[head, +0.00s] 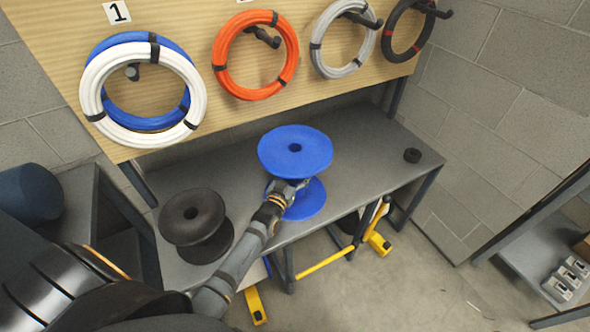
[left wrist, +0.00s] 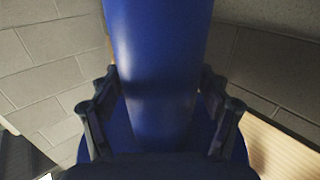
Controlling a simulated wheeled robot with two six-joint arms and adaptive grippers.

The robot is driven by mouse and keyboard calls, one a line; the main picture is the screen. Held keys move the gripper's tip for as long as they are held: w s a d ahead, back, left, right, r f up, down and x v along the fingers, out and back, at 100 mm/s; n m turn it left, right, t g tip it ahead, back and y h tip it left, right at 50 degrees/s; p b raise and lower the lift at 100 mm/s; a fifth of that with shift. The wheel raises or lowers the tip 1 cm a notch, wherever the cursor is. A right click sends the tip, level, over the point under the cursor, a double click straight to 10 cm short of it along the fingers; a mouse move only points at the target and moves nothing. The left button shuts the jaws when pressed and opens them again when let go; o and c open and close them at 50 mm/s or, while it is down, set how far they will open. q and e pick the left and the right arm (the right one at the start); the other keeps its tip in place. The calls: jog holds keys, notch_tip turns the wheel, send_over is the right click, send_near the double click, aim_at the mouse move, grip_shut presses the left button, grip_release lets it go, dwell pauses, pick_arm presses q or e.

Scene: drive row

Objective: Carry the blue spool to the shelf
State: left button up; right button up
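The blue spool (head: 280,150) is upright at the front middle of the grey bench (head: 375,145); I cannot tell whether its lower flange touches the bench top. My left gripper (head: 287,188) reaches its core between the two flanges. In the left wrist view the blue core (left wrist: 158,60) fills the space between the fingers of my left gripper (left wrist: 160,105), which lie close against both sides, with a blue flange behind. A shelf unit (head: 515,268) with small boxes stands at the right edge. My right gripper is not in view.
A black spool (head: 183,229) stands on the bench left of my left forearm. A small black roll (head: 412,155) lies at its right end. Coiled hoses hang on a wooden board (head: 190,30) above.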

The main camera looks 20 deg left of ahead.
pick_arm(q)
jog(key=shift+o, duration=0.7)
jog(key=s+p, duration=0.1)
jog(key=s, duration=1.1)
jog(key=shift+d+r, duration=0.15)
